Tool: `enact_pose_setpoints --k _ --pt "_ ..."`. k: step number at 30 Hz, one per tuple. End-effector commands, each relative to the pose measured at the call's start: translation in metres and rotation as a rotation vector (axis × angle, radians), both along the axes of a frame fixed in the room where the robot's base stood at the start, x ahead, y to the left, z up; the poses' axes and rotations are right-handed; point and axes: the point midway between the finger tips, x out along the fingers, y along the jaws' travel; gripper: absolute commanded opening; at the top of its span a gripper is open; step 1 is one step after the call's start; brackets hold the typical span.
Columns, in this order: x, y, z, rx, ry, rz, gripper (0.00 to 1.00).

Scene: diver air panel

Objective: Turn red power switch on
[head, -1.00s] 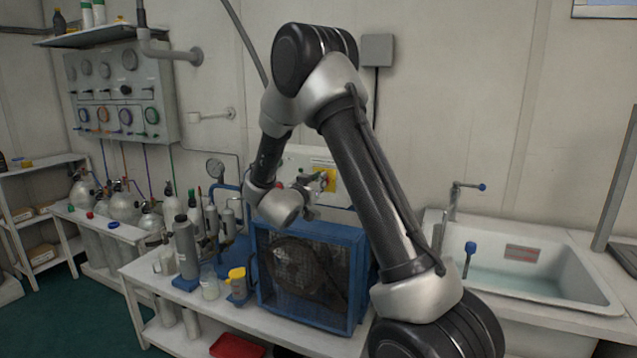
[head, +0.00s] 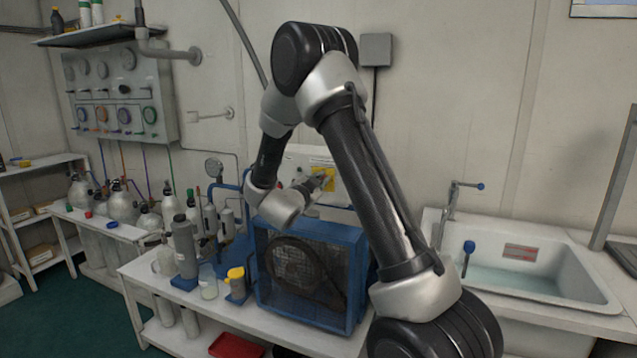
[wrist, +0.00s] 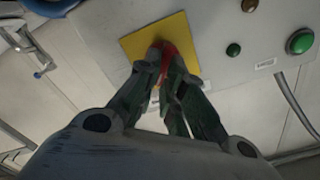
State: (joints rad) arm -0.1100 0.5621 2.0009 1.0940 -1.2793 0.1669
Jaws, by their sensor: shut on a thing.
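The red power switch (wrist: 168,58) sits on a yellow square plate (wrist: 132,47) on a pale wall panel (wrist: 95,22). The yellow plate also shows in the head view (head: 327,183), partly covered by my gripper. My gripper (wrist: 166,60) is shut on the red switch, with a finger on either side of its handle. In the head view my gripper (head: 318,183) reaches to the panel above the blue compressor. The fingers hide much of the switch, so its exact angle is hard to read.
The blue caged compressor (head: 345,285) stands just below my wrist. Bottles (head: 185,250) crowd the bench to its left; a sink (head: 530,262) is at the right.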

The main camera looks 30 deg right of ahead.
Motion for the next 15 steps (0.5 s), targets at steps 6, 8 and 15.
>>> enact_pose_setpoints --k 6,8,15 --pt "-0.0016 -0.0014 -0.0017 0.124 -0.159 -0.002 0.0" --pt "-0.002 -0.0017 -0.0022 0.16 -0.205 -0.002 0.0" --pt "-0.0031 -0.0026 -0.0044 0.298 -0.383 -0.002 0.0"
